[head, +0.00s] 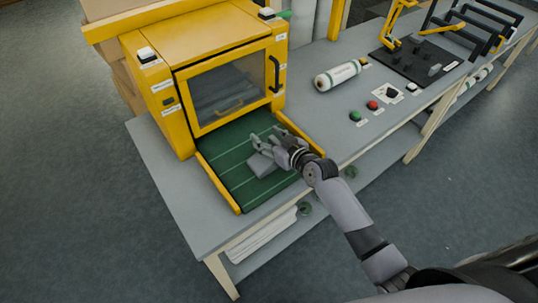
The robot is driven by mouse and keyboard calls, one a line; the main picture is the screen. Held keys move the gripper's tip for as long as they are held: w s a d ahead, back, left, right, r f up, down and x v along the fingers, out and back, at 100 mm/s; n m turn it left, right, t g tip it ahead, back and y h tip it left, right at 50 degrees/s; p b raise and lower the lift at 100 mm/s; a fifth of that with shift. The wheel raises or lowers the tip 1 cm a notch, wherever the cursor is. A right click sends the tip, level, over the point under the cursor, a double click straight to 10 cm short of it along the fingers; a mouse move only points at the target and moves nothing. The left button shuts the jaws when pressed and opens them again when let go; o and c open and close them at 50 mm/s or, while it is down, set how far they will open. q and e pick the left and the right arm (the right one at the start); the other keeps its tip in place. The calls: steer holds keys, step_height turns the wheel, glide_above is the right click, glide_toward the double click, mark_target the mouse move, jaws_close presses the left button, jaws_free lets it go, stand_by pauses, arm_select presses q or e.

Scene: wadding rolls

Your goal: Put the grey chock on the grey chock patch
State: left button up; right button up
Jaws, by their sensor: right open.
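A grey block (262,165), which looks like the grey chock, lies on the green mat (232,158) in front of the yellow machine. My right gripper (264,139) is open just above and behind the block in the head view. Its fingers point left, and no object shows held between them. Whether a finger touches the block cannot be told. A white patch with a dark shape (392,92) lies on the grey table to the right; I cannot tell whether it is the grey chock patch. My left gripper is out of view.
The yellow machine (213,70) with a clear door stands behind the mat, which has yellow side rails. A white roll (338,75), a green button (355,116) and a red button (373,105) are on the table. A black board (415,62) holds yellow and grey parts.

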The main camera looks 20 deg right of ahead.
jaws_close()
stand_by(0.8)
